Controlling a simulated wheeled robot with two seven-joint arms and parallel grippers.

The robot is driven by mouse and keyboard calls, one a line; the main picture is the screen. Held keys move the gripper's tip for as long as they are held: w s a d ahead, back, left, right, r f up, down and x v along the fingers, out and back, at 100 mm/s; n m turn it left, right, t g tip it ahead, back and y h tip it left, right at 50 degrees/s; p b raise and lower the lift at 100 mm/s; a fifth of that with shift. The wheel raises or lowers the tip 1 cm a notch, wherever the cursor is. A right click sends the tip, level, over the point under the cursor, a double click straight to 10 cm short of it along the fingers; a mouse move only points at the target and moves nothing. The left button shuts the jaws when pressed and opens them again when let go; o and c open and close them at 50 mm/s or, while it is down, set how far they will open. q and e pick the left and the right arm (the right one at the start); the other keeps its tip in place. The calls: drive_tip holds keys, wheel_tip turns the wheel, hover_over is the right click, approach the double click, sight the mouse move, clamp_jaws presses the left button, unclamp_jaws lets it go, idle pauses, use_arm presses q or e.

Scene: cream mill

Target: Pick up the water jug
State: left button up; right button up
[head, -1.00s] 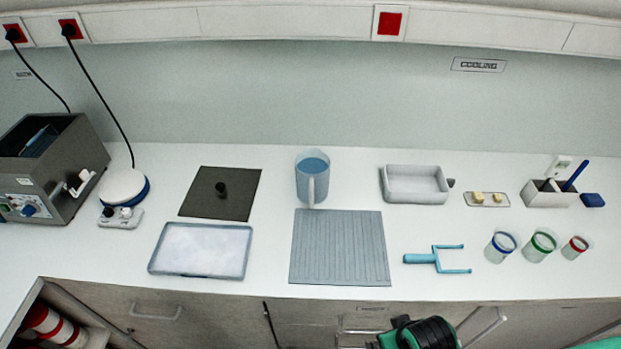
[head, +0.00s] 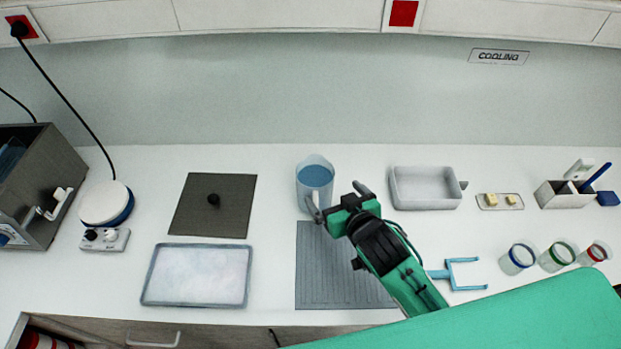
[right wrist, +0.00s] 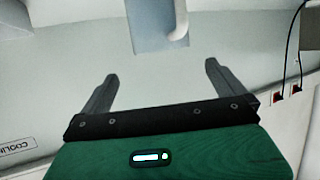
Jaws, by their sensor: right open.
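The water jug (head: 314,176) is a pale translucent blue jug standing upright on the white counter, with blue inside. In the head view my right gripper (head: 338,198) is just to its right and nearer me, fingers apart and empty. One finger overlaps the jug's lower front and partly hides the handle, so contact there is unclear. In the right wrist view the jug (right wrist: 150,28) is at the top edge, cut off, with its pale curved handle; it lies beyond the open fingertips, not between them. My left gripper is not in view.
A ribbed grey mat (head: 325,275) lies under my right arm. A white tray (head: 425,188) stands right of the jug, a dark mat (head: 235,212) with a black knob left. A blue fork-shaped tool (head: 462,273) and several jars (head: 518,258) are at right.

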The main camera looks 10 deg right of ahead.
drive_tip(key=p, duration=0.2)
approach(315, 172)
drive_tip(key=x, duration=0.3)
drive_tip(key=shift+d+f, duration=0.15)
drive_tip(key=shift+f, duration=0.2)
drive_tip(key=shift+x, duration=0.95)
drive_tip(key=p+x, duration=0.2)
drive_tip(key=x, duration=0.2)
drive_tip(key=shift+w+r+p, duration=0.1)
drive_tip(key=shift+r+p, duration=0.1)
drive_tip(key=shift+p, duration=0.2)
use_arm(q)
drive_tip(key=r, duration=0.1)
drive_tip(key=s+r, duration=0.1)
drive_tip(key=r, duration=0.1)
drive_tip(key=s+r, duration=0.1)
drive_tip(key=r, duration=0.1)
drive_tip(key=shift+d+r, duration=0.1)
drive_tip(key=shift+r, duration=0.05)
use_arm(e)
drive_tip(key=shift+w+f, duration=0.2)
drive_tip(key=shift+w, duration=0.1)
drive_tip(key=shift+c, duration=0.4)
drive_tip(key=c, duration=1.5)
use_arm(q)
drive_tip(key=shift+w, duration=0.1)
use_arm(e)
drive_tip(key=shift+w+r, duration=0.1)
drive_tip(key=shift+c, duration=0.7)
